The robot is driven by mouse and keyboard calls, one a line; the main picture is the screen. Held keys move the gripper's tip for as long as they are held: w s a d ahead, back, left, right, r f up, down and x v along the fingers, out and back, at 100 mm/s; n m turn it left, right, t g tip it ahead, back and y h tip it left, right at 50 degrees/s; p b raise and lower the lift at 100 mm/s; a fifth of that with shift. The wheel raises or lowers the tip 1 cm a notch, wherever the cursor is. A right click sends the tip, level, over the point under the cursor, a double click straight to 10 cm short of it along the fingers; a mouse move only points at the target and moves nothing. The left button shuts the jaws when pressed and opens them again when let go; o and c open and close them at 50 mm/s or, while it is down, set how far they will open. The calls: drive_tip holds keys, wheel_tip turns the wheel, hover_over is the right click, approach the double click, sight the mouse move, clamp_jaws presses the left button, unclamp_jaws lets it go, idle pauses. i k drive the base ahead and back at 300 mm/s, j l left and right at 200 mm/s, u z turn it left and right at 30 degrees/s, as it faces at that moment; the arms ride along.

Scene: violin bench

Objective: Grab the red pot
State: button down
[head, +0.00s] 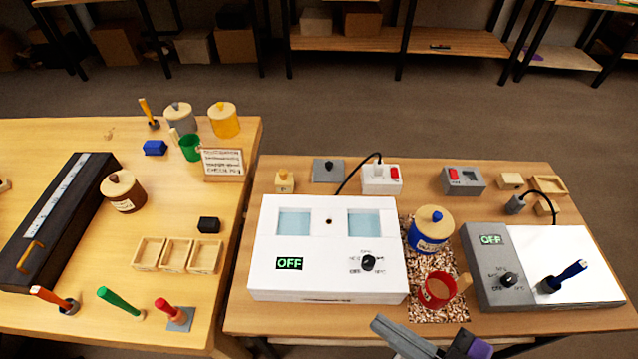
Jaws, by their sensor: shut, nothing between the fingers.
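The red pot (437,290) is a small open red vessel with a light wooden handle on its right side. It stands on a speckled mat (422,312), between the white two-window box and the grey device. My gripper (392,333) shows only partly at the bottom edge, as a grey part with purple and black parts beside it. It is shut and empty, apart from the pot, below and left of it in the picture. The rest of my gripper is cut off by the frame.
A blue pot with a wooden lid (430,229) stands just behind the red pot. The white box (328,284) is close on the left. The grey device (486,286) with a blue-handled tool (568,275) is close on the right.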

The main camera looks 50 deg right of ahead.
sight(439, 288)
drive_tip(key=k+j+z, duration=0.55)
drive_tip(key=k+z, duration=0.15)
drive_tip(key=k+j+z, duration=0.1)
drive_tip(key=k+z, duration=0.25)
